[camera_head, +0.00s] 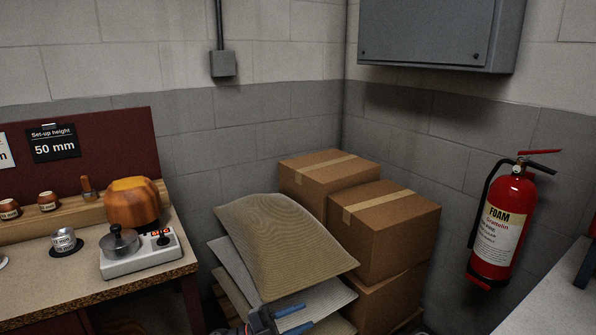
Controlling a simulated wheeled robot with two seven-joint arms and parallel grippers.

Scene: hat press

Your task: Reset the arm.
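My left gripper (295,319) shows at the bottom edge, in front of the stacked sacks. Its two blue fingers are apart with nothing visible between them, and the rest of the arm is cut off by the frame. My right gripper is not in view.
A bench (150,278) at left holds a white device (141,258), an orange-brown rounded block (132,203) and small jars. Sacks (285,240) and cardboard boxes (385,228) fill the corner. A red fire extinguisher (497,228) hangs at right, near a pale surface (548,307).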

